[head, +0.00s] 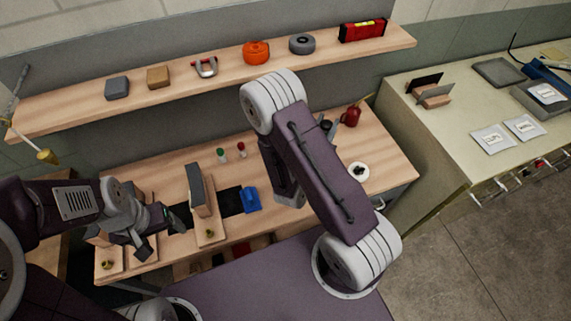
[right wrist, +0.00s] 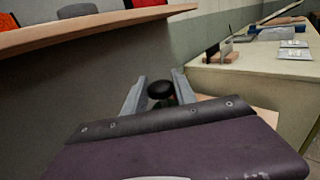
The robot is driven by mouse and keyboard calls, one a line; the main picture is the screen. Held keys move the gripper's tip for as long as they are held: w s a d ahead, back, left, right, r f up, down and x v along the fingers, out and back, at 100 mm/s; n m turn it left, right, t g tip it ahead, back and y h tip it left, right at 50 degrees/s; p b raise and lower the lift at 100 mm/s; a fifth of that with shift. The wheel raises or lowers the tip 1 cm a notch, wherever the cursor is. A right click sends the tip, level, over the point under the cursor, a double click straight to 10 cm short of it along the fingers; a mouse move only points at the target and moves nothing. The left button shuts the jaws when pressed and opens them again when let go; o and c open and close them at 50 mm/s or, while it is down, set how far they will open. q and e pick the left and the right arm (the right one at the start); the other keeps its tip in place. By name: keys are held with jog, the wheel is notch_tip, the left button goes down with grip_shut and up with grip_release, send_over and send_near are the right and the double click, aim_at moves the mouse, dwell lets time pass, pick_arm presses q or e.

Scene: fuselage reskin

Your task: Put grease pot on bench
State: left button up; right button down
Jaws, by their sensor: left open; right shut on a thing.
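A small dark round-topped pot, which looks like the grease pot (head: 326,125), shows just past my right forearm in the head view. My right gripper (head: 331,131) is shut on it, mostly hidden by my arm. In the right wrist view the pot's black top (right wrist: 160,90) sits between the two grey fingers (right wrist: 154,84); its lower part is hidden. The pot is over the right part of the wooden bench (head: 385,155); I cannot tell whether it touches the surface. My left gripper (head: 165,232) is open and empty over the bench's left part, beside an upright grey block (head: 198,188).
A red oil can (head: 353,115) stands close to the right of the pot, and a white round dish (head: 358,171) lies in front. A blue object (head: 250,200) is mid-bench. The wall shelf (head: 190,83) overhangs behind. A side counter (head: 430,130) stands right.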

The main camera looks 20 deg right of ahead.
jog(key=w+a+f+b, duration=0.6)
jog(key=a+f+b, duration=0.4)
jog(key=f+b, duration=0.1)
jog(key=shift+w+b, duration=0.35)
jog(key=shift+b, duration=0.3)
jog(key=shift+d, duration=0.1)
jog(key=shift+f, duration=0.15)
jog(key=c, duration=1)
grip_release()
